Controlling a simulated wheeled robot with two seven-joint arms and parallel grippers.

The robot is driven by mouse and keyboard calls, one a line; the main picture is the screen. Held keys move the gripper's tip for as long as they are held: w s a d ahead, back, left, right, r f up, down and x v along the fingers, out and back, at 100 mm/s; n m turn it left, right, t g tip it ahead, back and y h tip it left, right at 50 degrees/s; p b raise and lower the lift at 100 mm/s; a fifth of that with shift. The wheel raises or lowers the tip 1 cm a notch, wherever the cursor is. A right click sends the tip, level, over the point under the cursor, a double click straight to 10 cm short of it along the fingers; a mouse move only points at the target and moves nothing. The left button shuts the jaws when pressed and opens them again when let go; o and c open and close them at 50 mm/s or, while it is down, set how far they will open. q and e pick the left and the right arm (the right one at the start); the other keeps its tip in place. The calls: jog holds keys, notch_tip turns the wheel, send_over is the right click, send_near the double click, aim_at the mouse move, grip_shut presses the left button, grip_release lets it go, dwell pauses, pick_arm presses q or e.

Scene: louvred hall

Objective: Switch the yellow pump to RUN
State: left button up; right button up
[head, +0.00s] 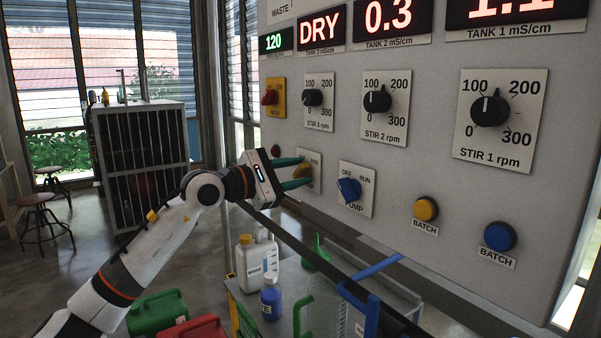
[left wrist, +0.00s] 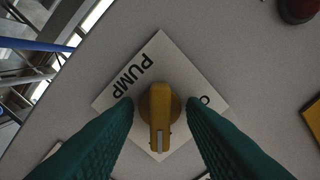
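The yellow pump knob (head: 303,170) sits on a pale plate (head: 315,184) low on the grey panel, partly hidden by my left gripper (head: 297,176). In the left wrist view the yellow knob (left wrist: 160,112) lies between the green fingers of my left gripper (left wrist: 160,118), which are open around it with narrow gaps. Its marked end points to the plate's bottom corner in that view, away from the letter O at the right corner. This appears to be the RUN side, going by the blue pump's plate (head: 351,204); the label there is mostly hidden. My right gripper is not in view.
The blue pump knob (head: 349,189), yellow button (head: 425,209) and blue button (head: 499,236) lie to the right. A red button (head: 275,151) is close to my left gripper. A dark rail (head: 310,253) and a cart with bottles (head: 270,298) stand below.

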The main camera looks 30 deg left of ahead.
pick_arm(q)
jog(key=b+v, duration=0.6)
jog(key=v, duration=0.1)
jog(key=shift+b, duration=0.3)
